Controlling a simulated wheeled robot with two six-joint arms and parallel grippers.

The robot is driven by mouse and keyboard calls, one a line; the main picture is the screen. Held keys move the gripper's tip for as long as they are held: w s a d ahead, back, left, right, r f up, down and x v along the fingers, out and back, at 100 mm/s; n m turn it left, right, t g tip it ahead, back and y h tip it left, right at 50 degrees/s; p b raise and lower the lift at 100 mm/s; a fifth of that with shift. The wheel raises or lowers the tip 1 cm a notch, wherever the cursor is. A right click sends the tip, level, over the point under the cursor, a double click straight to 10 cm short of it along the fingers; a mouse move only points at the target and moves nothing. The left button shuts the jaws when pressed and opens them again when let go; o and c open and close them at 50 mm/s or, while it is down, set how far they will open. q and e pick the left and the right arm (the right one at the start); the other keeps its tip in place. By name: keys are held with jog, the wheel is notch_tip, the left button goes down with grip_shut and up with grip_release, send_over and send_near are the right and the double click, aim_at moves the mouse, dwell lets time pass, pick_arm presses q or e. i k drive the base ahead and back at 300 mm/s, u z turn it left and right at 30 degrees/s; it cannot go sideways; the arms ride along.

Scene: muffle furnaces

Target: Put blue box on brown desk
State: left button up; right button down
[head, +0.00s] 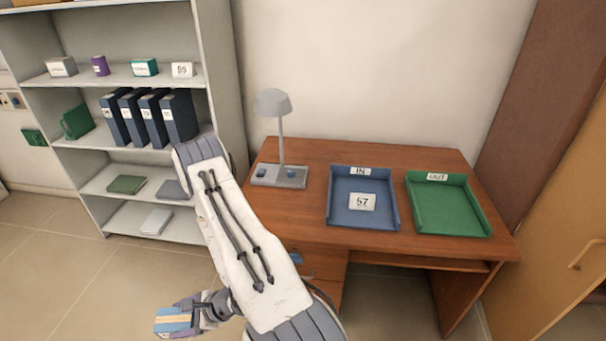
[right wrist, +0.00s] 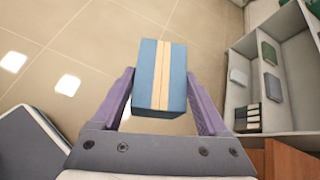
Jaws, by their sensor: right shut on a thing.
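The blue box (right wrist: 148,80) has a pale tan stripe along it. My right gripper (right wrist: 158,95) is shut on it, with a purple finger at each side in the right wrist view. In the head view the blue box (head: 174,321) shows at the bottom left, held by my right gripper (head: 196,314) over the floor, left of the desk. The brown desk (head: 317,172) stands against the wall at centre right, apart from the box. My left gripper is not in view.
On the desk are a grey lamp (head: 278,140), a blue IN tray (head: 349,219) with a card marked 57, and a green OUT tray (head: 448,207). A grey shelf (head: 218,60) with binders stands left. Bare desktop shows between lamp and IN tray.

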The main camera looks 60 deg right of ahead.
aim_at(497, 229)
jog(key=z, duration=2.4)
jog(key=i, duration=1)
jog(key=u, duration=0.05)
